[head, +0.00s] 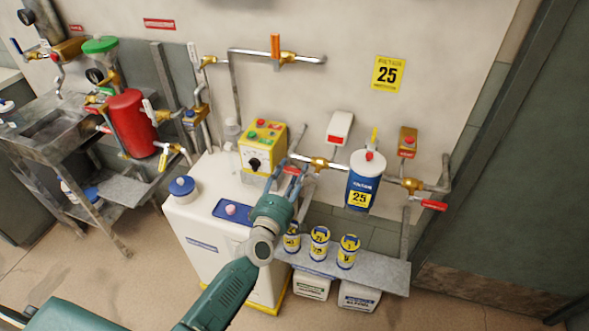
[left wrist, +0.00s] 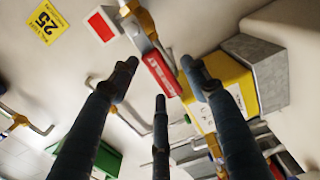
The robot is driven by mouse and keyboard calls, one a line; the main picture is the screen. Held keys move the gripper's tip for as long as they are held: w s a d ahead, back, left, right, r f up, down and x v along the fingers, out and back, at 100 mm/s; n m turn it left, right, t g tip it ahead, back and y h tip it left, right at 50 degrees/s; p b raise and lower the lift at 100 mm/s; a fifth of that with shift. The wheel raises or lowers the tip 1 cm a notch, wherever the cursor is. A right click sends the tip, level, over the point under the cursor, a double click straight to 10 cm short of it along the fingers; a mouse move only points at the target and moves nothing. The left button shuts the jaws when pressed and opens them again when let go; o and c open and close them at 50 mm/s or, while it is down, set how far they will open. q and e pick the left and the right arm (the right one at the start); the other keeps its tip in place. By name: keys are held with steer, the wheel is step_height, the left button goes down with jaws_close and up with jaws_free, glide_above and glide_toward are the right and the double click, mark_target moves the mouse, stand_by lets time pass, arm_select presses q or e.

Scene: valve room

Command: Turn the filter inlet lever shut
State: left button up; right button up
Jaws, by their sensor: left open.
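The filter inlet lever has a red grip (head: 293,170) on a brass valve (head: 320,163), left of the blue-and-white filter (head: 364,182) marked 25. My left gripper (head: 287,180) is open at the lever, its fingers partly hiding the grip in the head view. In the left wrist view the red grip (left wrist: 162,73) lies between the spread fingertips (left wrist: 158,80), with its metal shank running up to the brass valve (left wrist: 144,20). I cannot tell whether any finger touches it. My right gripper is not in view.
A yellow control box (head: 262,148) stands close left of the gripper on a white cabinet (head: 190,225). Another red lever (head: 433,204) is right of the filter. Several yellow-labelled cans (head: 319,243) stand on a grey shelf (head: 385,272) below.

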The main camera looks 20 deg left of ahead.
arm_select(q)
steer(key=shift+w, duration=0.85)
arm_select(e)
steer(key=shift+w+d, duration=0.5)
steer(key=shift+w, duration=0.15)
arm_select(q)
jaws_close()
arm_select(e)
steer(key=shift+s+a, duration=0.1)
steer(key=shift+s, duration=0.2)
